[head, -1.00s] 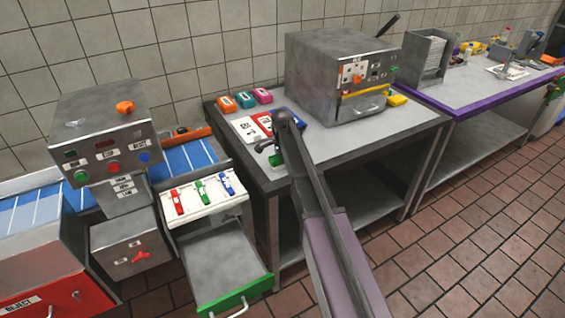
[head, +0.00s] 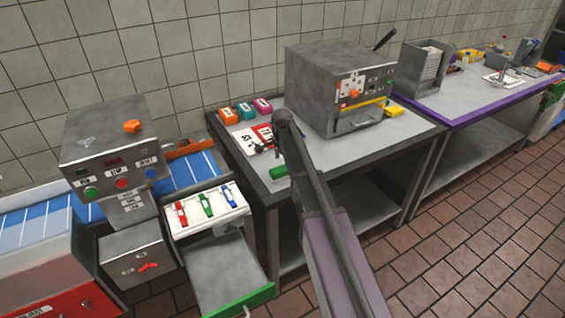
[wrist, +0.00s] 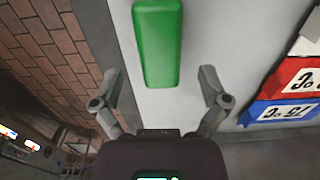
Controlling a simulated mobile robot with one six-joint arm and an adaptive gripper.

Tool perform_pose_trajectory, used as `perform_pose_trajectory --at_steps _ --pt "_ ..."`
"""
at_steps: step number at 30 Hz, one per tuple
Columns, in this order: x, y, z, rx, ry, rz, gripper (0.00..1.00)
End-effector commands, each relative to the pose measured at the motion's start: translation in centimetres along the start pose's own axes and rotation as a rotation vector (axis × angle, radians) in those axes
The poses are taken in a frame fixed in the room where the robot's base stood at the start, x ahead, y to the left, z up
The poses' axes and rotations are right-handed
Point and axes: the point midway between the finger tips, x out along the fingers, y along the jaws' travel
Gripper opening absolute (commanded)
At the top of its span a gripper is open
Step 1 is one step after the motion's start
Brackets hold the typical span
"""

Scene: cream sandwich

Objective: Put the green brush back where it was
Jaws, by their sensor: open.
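The green brush (head: 279,172) lies on the grey worktable (head: 345,155), close to its left front corner. In the wrist view only a smooth green block of it (wrist: 158,42) shows, lying on the pale tabletop. My gripper (wrist: 161,82) is open and empty, with its two fingers spread wide. The brush is ahead of the fingertips, roughly centred between them, and does not appear to be gripped. In the head view my gripper (head: 263,147) hangs just behind the brush, partly hidden by my arm.
White, red and blue label cards (wrist: 286,80) lie right of the brush in the wrist view. Small coloured boxes (head: 245,109) and a steel oven-like machine (head: 340,85) stand farther back. A drawer (head: 225,275) and control box (head: 112,150) are left of the table.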

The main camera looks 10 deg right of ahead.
Motion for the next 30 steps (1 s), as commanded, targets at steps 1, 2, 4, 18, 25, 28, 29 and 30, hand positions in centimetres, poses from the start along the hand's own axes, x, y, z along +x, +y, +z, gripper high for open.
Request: perform_pose_trajectory --at_steps 1,2,4,18,25,28,29,30 --pt "-0.9 0.0 0.0 0.0 0.0 0.0 0.95" --pt "-1.1 0.0 0.0 0.0 0.0 0.0 0.95" --pt "-1.7 0.0 0.0 0.0 0.0 0.0 0.95" --pt "-5.2 0.0 0.0 0.0 0.0 0.0 0.95" --pt "-5.8 0.0 0.0 0.0 0.0 0.0 0.95" --pt "-5.8 0.0 0.0 0.0 0.0 0.0 0.95" --pt "-5.8 0.0 0.0 0.0 0.0 0.0 0.95" --pt "-5.8 0.0 0.0 0.0 0.0 0.0 0.95"
